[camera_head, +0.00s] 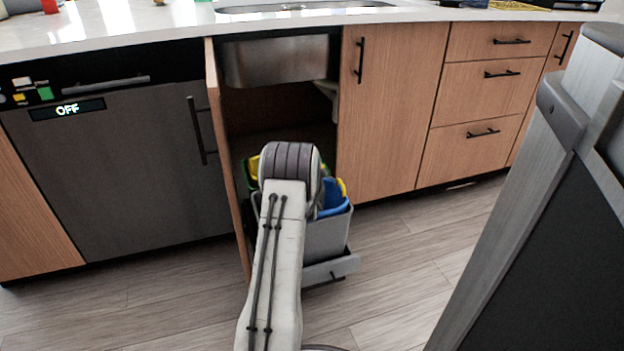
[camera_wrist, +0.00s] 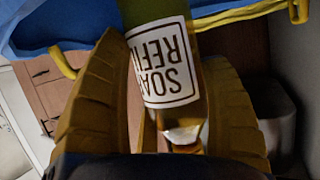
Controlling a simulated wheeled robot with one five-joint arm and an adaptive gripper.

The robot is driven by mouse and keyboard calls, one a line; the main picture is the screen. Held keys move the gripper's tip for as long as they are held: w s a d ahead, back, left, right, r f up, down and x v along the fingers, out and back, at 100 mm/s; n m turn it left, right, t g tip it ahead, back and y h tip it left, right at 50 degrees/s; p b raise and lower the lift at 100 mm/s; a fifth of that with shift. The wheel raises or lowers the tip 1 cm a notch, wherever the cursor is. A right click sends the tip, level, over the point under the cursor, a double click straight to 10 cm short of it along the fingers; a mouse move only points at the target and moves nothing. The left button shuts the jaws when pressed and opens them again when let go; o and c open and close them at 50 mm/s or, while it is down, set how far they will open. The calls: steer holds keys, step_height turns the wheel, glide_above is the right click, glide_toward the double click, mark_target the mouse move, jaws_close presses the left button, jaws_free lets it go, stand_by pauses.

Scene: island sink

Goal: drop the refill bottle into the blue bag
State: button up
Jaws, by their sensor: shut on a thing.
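The refill bottle (camera_wrist: 168,62) is olive-amber glass with a white label reading "SOAP REFILL". In the wrist view my gripper (camera_wrist: 163,78) is shut on it, with a ribbed finger on each side. The blue bag (camera_wrist: 85,22) spreads behind the bottle at the top of that view, with yellow handles. In the head view the blue bag (camera_head: 333,199) lines the right part of a grey pull-out bin. My arm hides the gripper, the bottle and part of the bag there. I cannot tell how far the bottle is from the bag's opening.
The grey bin (camera_head: 328,238) stands pulled out below the sink, beside an open cabinet door (camera_head: 228,165). A green and yellow bag edge (camera_head: 252,172) shows on the bin's left. A dishwasher (camera_head: 118,165) is left; closed drawers (camera_head: 480,115) are right. Open floor lies in front.

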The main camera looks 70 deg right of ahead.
steer(key=o, duration=1.3)
steer(key=v, duration=1.2)
steer(key=shift+a, duration=0.1)
